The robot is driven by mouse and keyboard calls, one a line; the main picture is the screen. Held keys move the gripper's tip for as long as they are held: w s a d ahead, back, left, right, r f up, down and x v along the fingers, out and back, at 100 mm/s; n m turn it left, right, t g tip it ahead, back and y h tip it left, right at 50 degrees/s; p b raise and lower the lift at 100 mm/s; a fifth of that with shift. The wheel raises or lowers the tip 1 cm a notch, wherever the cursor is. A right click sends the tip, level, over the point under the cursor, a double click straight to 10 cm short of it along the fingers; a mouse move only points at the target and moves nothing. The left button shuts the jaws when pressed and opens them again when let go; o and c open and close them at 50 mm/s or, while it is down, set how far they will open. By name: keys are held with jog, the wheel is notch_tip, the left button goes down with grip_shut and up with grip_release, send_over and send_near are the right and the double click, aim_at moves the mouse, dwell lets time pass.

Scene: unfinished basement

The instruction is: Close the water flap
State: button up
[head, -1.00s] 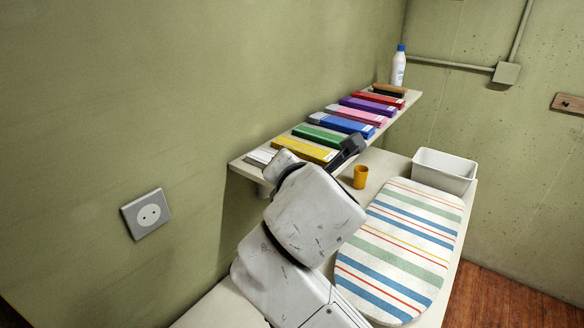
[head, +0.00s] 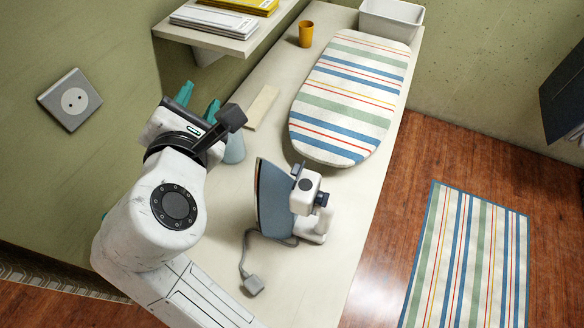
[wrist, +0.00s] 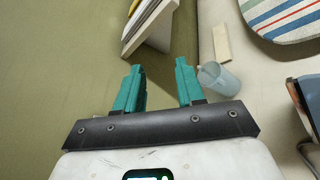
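An iron (head: 275,205) stands on its heel on the table, its grey-blue soleplate facing left and its white body and handle on the right. Small dark parts show near its upper end; I cannot tell which is the water flap or how it is set. In the wrist view only part of the iron (wrist: 308,105) shows at the right edge. My gripper (wrist: 158,85) has two teal fingers, spread apart with nothing between them. In the head view my gripper (head: 198,101) is left of and beyond the iron, near the wall, partly hidden by my wrist.
A translucent bluish cup (head: 234,150) stands between my gripper and the iron; it also shows in the wrist view (wrist: 218,79). The iron's cord and plug (head: 254,285) lie in front. A striped ironing board (head: 352,100), orange cup (head: 306,34) and shelf (head: 205,40) are beyond.

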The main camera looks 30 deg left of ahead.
jog(key=s+d+f+t+h, duration=0.25)
jog(key=s+d+f, duration=0.25)
jog(key=d+f, duration=0.45)
jog(key=n+t+h, duration=0.2)
jog(key=t+h, duration=0.1)
send_near(293, 175)
jog(key=x, duration=0.9)
jog(key=shift+w+p, duration=0.35)
